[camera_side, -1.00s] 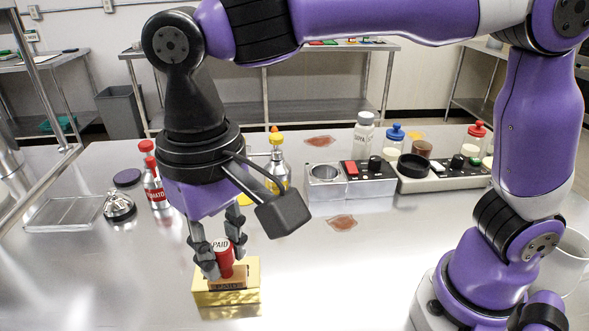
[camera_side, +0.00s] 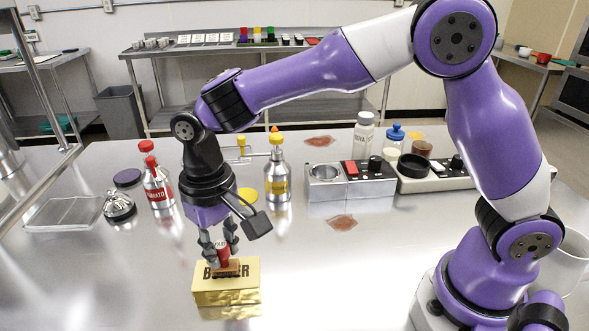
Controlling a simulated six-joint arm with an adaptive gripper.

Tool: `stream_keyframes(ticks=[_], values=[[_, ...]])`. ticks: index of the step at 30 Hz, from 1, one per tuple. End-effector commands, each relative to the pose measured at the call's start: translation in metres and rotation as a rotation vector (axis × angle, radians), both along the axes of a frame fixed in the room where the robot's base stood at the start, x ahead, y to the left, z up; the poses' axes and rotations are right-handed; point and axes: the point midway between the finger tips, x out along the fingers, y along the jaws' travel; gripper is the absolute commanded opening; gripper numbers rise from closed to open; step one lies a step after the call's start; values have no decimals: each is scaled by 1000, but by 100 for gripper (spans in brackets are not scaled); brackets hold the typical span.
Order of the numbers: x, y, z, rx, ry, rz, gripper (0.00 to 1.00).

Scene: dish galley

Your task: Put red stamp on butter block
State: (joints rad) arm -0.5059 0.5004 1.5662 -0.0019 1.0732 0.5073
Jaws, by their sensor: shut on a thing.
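The butter block (camera_side: 243,285) is a gold box with dark lettering on its top, lying near the front of the steel counter. My gripper (camera_side: 222,246) points down and is shut on the stamp's red handle.
Behind stand a tomato bottle (camera_side: 157,187), a yellow-capped bottle (camera_side: 277,172) and a service bell (camera_side: 119,206). A clear tray (camera_side: 64,214) lies at left. A device with a red button (camera_side: 352,168) stands further back. The counter right of the block is clear.

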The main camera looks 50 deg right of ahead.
Motion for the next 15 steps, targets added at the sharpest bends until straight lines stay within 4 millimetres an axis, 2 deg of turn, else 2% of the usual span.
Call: stream_keyframes(ticks=[5,6,7,15], values=[[0,0,-3,0,0,0,0],[0,0,-2,0,-1,0,48],[0,0,-2,0,-1,0,57],[0,0,-2,0,-1,0,57]])
